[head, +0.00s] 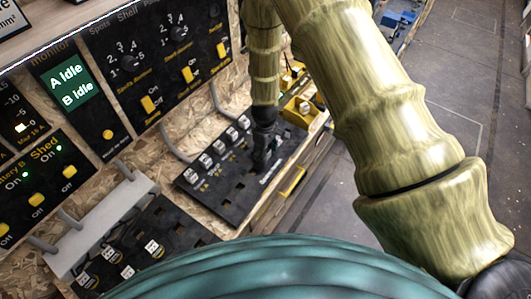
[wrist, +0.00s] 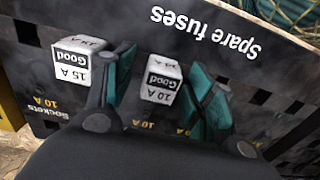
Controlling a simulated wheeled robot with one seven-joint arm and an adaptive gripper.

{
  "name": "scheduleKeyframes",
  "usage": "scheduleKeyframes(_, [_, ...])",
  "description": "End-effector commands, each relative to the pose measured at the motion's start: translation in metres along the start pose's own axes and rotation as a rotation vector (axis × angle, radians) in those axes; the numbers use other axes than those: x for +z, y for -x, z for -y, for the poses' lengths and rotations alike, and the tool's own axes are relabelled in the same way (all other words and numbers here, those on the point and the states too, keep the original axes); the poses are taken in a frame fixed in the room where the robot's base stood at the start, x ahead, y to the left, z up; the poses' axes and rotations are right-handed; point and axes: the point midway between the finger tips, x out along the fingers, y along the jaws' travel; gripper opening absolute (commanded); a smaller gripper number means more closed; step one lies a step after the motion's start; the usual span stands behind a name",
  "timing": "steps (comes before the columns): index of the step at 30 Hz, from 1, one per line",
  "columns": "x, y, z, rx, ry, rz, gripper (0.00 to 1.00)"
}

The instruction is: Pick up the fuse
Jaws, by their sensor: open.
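A small white block fuse marked "Good" and "10 A" (wrist: 163,82) stands on the black spare fuses board (wrist: 270,75) in the wrist view. My gripper (wrist: 160,95) is open, with one teal-padded finger on each side of this fuse. A gap shows on both sides; I cannot tell how low the fingertips are. Another white fuse, marked "15 A" and "Good" (wrist: 78,62), stands left of the left finger. In the head view my dark gripper (head: 263,155) points down at the board, right of a row of several white fuses (head: 206,160). It hides the fuse between its fingers.
A second black board (head: 150,250) with several fuses lies at lower left, beside a grey plate with handles (head: 105,225). An upright control panel (head: 160,60) with knobs and yellow switches stands behind. Yellow items (head: 300,110) lie at the bench's right; open floor lies beyond.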

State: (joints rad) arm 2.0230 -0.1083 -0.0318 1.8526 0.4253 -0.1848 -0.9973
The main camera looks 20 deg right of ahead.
Motion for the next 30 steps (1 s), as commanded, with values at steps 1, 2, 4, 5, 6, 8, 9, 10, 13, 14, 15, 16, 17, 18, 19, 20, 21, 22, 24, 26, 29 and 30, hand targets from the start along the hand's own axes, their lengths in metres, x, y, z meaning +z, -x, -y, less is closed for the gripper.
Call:
scheduleKeyframes(1, [0.000,0.000,0.000,0.000,0.000,0.000,0.55])
scheduleKeyframes(2, [0.000,0.000,0.000,0.000,0.000,0.000,0.55])
scheduleKeyframes(4, [0.000,0.000,0.000,0.000,0.000,0.000,0.55])
scheduleKeyframes(5, [0.000,0.000,0.000,0.000,0.000,0.000,0.55])
scheduleKeyframes(6, [0.000,0.000,0.000,0.000,0.000,0.000,0.50])
scheduleKeyframes(8, [0.000,0.000,0.000,0.000,0.000,0.000,0.39])
scheduleKeyframes(9, [0.000,0.000,0.000,0.000,0.000,0.000,0.32])
scheduleKeyframes(10, [0.000,0.000,0.000,0.000,0.000,0.000,0.26])
scheduleKeyframes(13, [0.000,0.000,0.000,0.000,0.000,0.000,0.08])
scheduleKeyframes(14, [0.000,0.000,0.000,0.000,0.000,0.000,0.06])
scheduleKeyframes(15, [0.000,0.000,0.000,0.000,0.000,0.000,0.06])
scheduleKeyframes(16, [0.000,0.000,0.000,0.000,0.000,0.000,0.06])
scheduleKeyframes(17, [0.000,0.000,0.000,0.000,0.000,0.000,0.06])
scheduleKeyframes(18, [0.000,0.000,0.000,0.000,0.000,0.000,0.06])
scheduleKeyframes(19, [0.000,0.000,0.000,0.000,0.000,0.000,0.06])
scheduleKeyframes(20, [0.000,0.000,0.000,0.000,0.000,0.000,0.06])
scheduleKeyframes(21, [0.000,0.000,0.000,0.000,0.000,0.000,0.06])
scheduleKeyframes(22, [0.000,0.000,0.000,0.000,0.000,0.000,0.06])
scheduleKeyframes(24, [0.000,0.001,0.000,0.000,0.001,0.000,0.06])
scheduleKeyframes(26, [0.000,0.003,0.000,0.000,0.001,0.000,0.06])
scheduleKeyframes(29, [0.000,0.009,-0.001,0.001,0.002,-0.001,0.06])
scheduleKeyframes(30, [0.000,0.011,0.000,0.001,0.002,-0.001,0.06])
